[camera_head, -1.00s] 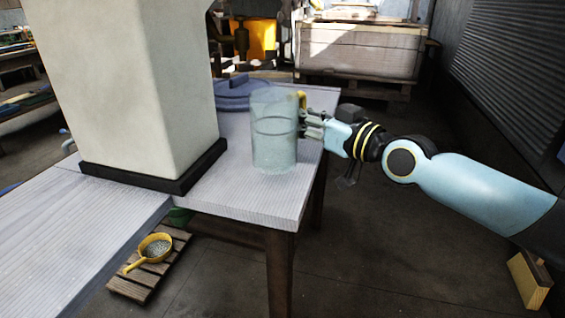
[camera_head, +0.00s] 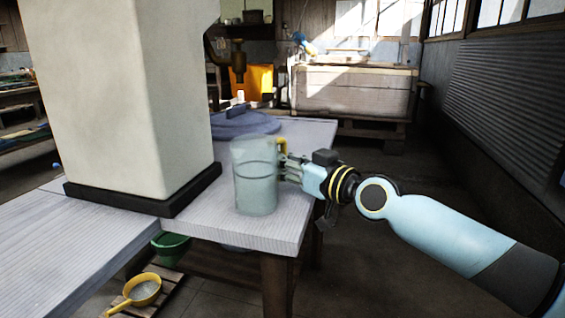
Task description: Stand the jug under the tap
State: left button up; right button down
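The jug (camera_head: 256,190) is a clear, pale blue-green cylinder with a yellow handle (camera_head: 283,146) on its right side. It looks upright, over the pale table right of the cream column's dark base. I cannot tell whether its bottom touches the table. My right gripper (camera_head: 289,169) reaches in from the right and is shut at the jug's handle; the jug partly hides its fingertips. A dark brass tap (camera_head: 238,64) shows beyond the column's right side, higher and farther back than the jug. My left gripper is out of view.
The cream column (camera_head: 125,95) stands on the pale table (camera_head: 255,236) left of the jug. A blue round lid-like thing (camera_head: 235,124) lies behind the jug. Below are a green bucket (camera_head: 170,247) and a yellow pan (camera_head: 143,290). A large crate (camera_head: 352,92) stands behind.

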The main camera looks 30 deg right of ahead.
jog(key=c, duration=1.5)
grip_release()
